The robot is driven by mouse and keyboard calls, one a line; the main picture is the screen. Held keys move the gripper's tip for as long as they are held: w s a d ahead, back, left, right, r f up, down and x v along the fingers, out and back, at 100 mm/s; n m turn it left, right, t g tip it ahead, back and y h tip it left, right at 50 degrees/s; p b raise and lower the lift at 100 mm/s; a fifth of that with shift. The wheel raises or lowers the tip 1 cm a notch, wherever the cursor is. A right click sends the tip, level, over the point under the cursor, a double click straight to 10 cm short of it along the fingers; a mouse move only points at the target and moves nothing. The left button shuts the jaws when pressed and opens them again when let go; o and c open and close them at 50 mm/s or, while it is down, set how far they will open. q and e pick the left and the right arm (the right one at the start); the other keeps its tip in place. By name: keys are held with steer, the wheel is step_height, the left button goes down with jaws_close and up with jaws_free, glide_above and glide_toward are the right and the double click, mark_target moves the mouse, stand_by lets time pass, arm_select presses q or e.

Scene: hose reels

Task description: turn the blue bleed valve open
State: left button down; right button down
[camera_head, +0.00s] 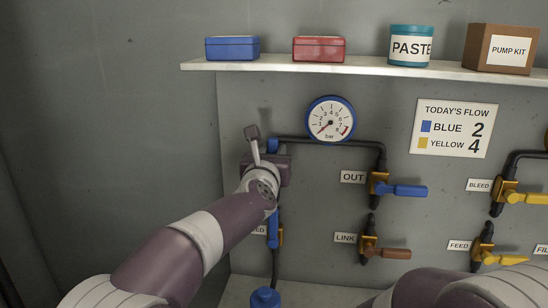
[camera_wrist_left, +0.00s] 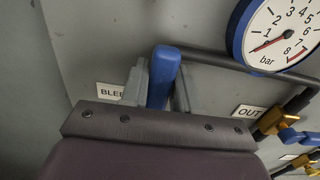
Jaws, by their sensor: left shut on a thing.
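The blue bleed valve handle (camera_wrist_left: 163,75) stands upright between the two grey fingers of my left gripper (camera_wrist_left: 158,90) in the left wrist view. The fingers are shut on it. A label starting "BLEE" (camera_wrist_left: 110,91) is partly covered by the left finger. In the head view my left gripper (camera_head: 268,160) is at the wall by the left end of the dark pipe, with a bit of blue handle (camera_head: 272,145) showing above it. The valve body is hidden behind my gripper. My right gripper is not in view.
The blue-rimmed gauge (camera_head: 330,119) has its needle near the low end. The blue OUT handle (camera_head: 404,190) points right and the brown LINK handle (camera_head: 390,253) lies below. Another blue handle (camera_head: 272,229) hangs vertically below my left gripper. A shelf (camera_head: 350,67) runs above.

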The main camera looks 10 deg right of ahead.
arm_select(q)
steer(key=shift+f, duration=0.1)
steer(key=c, duration=0.9)
jaws_free()
steer(key=shift+s+a, duration=0.1)
steer(key=shift+s, duration=0.1)
steer(key=b+v, duration=0.3)
steer(key=v, duration=0.9)
steer(key=shift+b, duration=0.35)
